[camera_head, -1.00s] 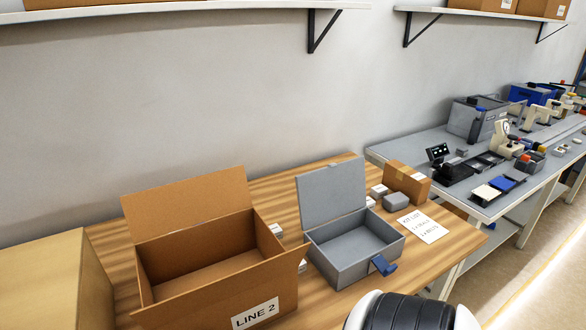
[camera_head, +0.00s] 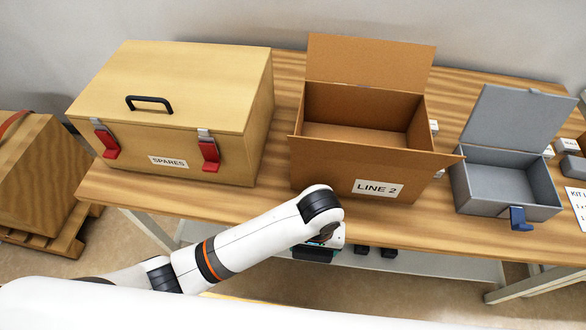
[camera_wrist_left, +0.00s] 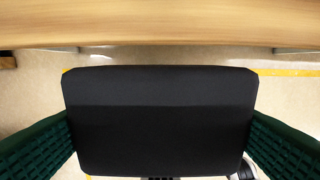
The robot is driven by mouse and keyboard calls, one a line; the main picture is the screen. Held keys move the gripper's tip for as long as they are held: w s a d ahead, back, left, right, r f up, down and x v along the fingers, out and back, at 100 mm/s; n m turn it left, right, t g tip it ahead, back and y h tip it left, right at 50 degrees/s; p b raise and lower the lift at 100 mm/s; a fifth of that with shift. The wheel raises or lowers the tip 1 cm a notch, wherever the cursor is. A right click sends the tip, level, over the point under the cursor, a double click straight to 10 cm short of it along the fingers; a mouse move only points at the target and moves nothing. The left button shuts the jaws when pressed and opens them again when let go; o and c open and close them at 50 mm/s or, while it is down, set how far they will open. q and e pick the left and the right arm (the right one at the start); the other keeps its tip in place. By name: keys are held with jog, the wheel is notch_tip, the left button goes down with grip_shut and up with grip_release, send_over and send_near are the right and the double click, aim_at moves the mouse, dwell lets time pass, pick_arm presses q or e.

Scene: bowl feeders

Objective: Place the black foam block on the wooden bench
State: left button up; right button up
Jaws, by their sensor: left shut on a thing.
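The black foam block (camera_wrist_left: 160,120) fills the middle of the left wrist view, gripped between the two dark green finger pads of my left gripper (camera_wrist_left: 160,135). The wooden bench (camera_head: 420,222) runs across the head view. Its front edge also shows at the top of the wrist view (camera_wrist_left: 160,28), with the block apart from it over the floor side. In the head view my left arm reaches in from the left and its wrist ends at the bench's front edge. The block is not clearly seen there. My right gripper is not in view.
On the bench stand a closed wooden SPARES chest (camera_head: 190,95), an open LINE 2 carton (camera_head: 330,165) and an open grey box (camera_head: 480,190) with a blue latch. Small boxes lie at the right. Bare strips of bench top remain along the front.

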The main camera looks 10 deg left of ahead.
pick_arm(q)
jog(key=p, duration=0.4)
send_over(267, 206)
jog(key=shift+s+d, duration=0.3)
jog(key=shift+w+a+r, duration=0.1)
jog(key=shift+w+a, duration=0.25)
jog(key=shift+a, duration=0.05)
notch_tip(267, 206, down, 3)
jog(key=shift+r, duration=0.1)
jog(key=shift+f, duration=0.45)
jog(key=shift+f, duration=0.1)
jog(key=o, duration=0.9)
